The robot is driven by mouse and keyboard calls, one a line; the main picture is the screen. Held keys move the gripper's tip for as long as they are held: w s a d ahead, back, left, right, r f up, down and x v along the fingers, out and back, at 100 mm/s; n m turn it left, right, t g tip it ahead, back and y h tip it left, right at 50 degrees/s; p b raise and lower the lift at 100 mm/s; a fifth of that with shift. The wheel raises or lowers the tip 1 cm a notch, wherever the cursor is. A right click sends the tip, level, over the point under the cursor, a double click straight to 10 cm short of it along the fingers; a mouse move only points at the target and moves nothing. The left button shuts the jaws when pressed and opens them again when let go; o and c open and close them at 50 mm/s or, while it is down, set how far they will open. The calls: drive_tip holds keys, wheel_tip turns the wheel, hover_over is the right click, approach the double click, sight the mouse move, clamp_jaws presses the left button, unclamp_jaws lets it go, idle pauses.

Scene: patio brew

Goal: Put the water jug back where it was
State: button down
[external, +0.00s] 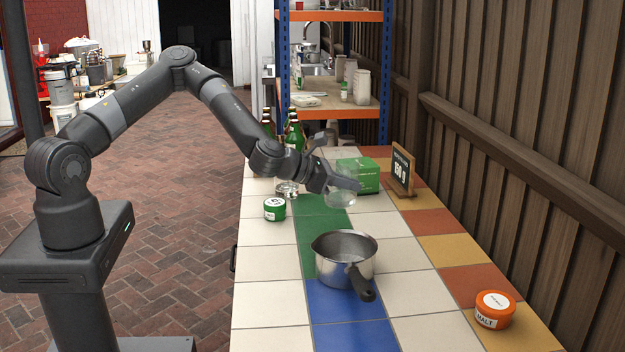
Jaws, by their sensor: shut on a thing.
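My gripper (345,184) is above the far part of the tiled counter, shut on a clear vessel that looks like the water jug (341,200). The jug hangs over or near the green tiles, partly covered by the fingers. I cannot tell whether its base touches the counter, or how much water is in it. A steel saucepan (335,248) with a dark handle stands nearer the camera, on the green and blue tiles.
Green bottles (294,132) are behind my wrist. An orange malt tub (494,311) sits front right.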

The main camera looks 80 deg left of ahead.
sight(352, 201)
drive_tip(key=shift+w+a+f, duration=0.25)
drive_tip(key=shift+a+f, duration=0.25)
drive_tip(key=shift+f, duration=0.5)
drive_tip(key=shift+w+a+f, duration=0.25)
drive_tip(key=shift+a+f, duration=0.3)
drive_tip(key=shift+f, duration=0.45)
drive_tip(key=shift+w+a+f, duration=0.25)
drive_tip(key=shift+a+f, duration=0.25)
drive_tip(key=shift+f, duration=0.5)
drive_tip(key=c, duration=1.5)
unclamp_jaws()
drive_tip(key=shift+f, duration=0.15)
